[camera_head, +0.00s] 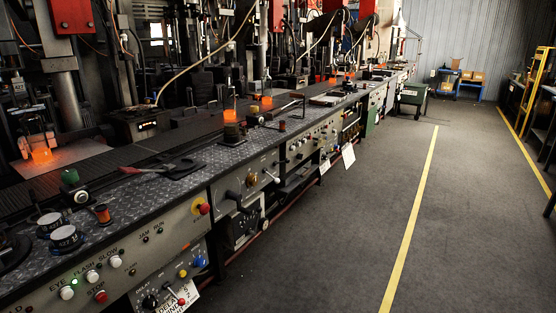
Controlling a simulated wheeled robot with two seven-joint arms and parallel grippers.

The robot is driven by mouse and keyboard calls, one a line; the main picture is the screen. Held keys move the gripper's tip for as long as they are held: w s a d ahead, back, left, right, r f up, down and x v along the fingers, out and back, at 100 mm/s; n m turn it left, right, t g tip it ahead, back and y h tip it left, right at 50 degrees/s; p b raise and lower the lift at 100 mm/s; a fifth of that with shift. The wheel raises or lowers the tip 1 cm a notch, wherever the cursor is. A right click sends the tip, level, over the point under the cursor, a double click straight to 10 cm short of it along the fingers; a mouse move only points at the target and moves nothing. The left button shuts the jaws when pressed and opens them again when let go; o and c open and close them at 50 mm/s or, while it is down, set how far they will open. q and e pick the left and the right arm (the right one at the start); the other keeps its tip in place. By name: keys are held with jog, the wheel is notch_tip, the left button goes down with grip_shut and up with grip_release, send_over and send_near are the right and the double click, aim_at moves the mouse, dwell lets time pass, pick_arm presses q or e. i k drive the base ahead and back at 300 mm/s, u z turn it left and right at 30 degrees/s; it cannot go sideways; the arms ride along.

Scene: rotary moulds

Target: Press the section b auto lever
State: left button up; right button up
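A long workbench (205,150) with control panels on its front runs from the lower left to the back right. The nearest panel (125,255) has knobs and buttons. A small lever (173,292) sticks out of the lower box below it. The second panel along has a black-knobbed handle (233,196) and a thin pale lever (271,177). Further panels (310,140) carry several small controls. Which lever is the section b auto lever I cannot tell, as the labels are too small to read. Neither of my grippers is in view.
Glowing orange pieces (42,155) sit at machines behind the bench. A red-handled tool (150,169) lies on the bench top. The grey floor (330,235) right of the bench is clear, with a yellow line (413,210). A yellow rack (536,80) stands far right.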

aim_at(287, 161)
jog(key=z, duration=0.7)
jog(key=i, duration=2.45)
jog(key=u, duration=0.45)
